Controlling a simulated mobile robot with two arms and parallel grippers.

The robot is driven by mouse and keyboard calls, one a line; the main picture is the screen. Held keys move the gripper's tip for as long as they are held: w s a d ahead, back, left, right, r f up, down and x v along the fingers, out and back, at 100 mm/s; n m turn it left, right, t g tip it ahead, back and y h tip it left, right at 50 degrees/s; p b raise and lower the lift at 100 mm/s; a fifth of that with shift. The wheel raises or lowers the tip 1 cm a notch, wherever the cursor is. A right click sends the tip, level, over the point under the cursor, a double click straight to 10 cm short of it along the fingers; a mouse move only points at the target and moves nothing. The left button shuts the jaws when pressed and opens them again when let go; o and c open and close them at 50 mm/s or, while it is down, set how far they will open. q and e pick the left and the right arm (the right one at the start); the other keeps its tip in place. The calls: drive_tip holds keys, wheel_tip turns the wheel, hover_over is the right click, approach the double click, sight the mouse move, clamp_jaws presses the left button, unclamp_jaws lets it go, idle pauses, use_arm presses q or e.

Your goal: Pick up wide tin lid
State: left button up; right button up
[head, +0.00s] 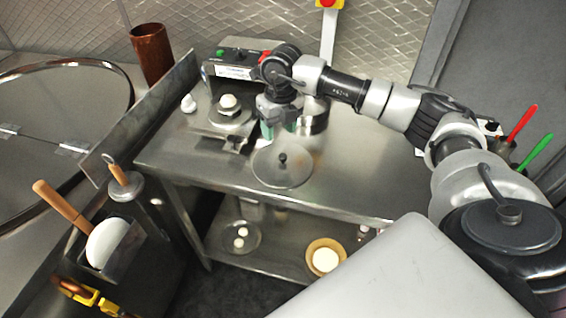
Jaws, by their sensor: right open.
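The wide tin lid (284,177), a round grey metal disc with a dark knob at its middle, lies flat on the steel table (385,185) near the front edge. My right gripper (279,132) points down just behind the lid, with its greenish fingertips apart and nothing seen between them. It looks a little short of the knob; its height above the table is hard to tell. My left gripper is not in view.
A round metal tin (316,119) stands just right of my right gripper, partly hidden. A scale-like device (230,115) with a white ball stands left. A control box (233,66) is behind. The table right of the lid is clear. The lower shelf holds a bowl (311,246).

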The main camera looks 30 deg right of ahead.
drive_tip(key=p, duration=0.1)
hover_over(282, 156)
drive_tip(key=shift+h, duration=0.3)
drive_tip(key=f, duration=0.5)
drive_tip(key=shift+w+d, duration=0.1)
drive_tip(key=shift+d, duration=0.2)
drive_tip(key=f, duration=0.1)
drive_tip(key=f+p, duration=0.1)
drive_tip(key=f, duration=0.1)
drive_tip(key=f+p, duration=0.1)
drive_tip(key=shift+a+f, duration=0.15)
drive_tip(key=shift+a, duration=0.1)
drive_tip(key=shift+f, duration=0.55)
clamp_jaws()
drive_tip(key=shift+r, duration=0.15)
